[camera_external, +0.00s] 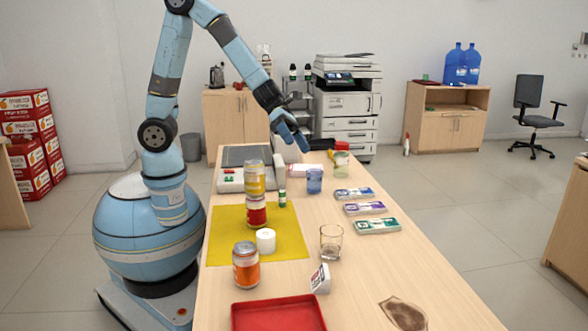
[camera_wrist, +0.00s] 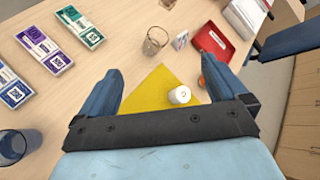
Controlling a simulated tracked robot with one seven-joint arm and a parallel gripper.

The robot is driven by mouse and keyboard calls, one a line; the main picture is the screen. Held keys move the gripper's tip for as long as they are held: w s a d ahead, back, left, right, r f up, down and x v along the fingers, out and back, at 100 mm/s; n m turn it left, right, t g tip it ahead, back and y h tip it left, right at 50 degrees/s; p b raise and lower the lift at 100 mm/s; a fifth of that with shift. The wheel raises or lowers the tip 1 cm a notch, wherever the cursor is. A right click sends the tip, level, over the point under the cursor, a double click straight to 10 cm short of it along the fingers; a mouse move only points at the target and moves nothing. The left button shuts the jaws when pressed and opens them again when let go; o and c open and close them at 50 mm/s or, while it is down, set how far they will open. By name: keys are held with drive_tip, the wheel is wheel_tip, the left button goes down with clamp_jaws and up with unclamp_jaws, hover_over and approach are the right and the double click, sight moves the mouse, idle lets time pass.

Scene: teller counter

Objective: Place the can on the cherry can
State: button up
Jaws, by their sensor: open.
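A yellow can (camera_external: 255,178) stands upright on top of a red can (camera_external: 256,213), which looks like the cherry can. An orange can (camera_external: 246,266) stands upright near the mat's front edge; a sliver of orange shows beside the right finger in the wrist view (camera_wrist: 202,82). My gripper (camera_external: 303,142) is raised beyond the stack, above the far part of the counter, apart from the cans. Its fingers are spread and empty in the wrist view (camera_wrist: 160,57). The stack is not visible there.
A white cylinder (camera_external: 265,241) stands on the mat. Banknote bundles (camera_external: 365,208) lie right; a blue cup (camera_external: 314,181) and a small green-white tube (camera_external: 282,198) stand farther back.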

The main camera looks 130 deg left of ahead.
drive_tip(key=s+d+r+n+g+y, duration=0.15)
drive_tip(key=s+r+n+y, duration=0.65)
drive_tip(key=s+r+n, duration=0.85)
drive_tip(key=s+d+f+n+g+h, duration=0.1)
drive_tip(key=s+d+n+h, duration=0.1)
drive_tip(key=s+d+n, duration=0.3)
drive_tip(key=s+d+f+n+g+h, duration=0.1)
drive_tip(key=s+d+n, duration=0.4)
drive_tip(key=s+n, duration=0.6)
drive_tip(key=shift+s+f+g+h, duration=0.4)
drive_tip(key=shift+s+g, duration=0.15)
drive_tip(key=shift+s, duration=0.3)
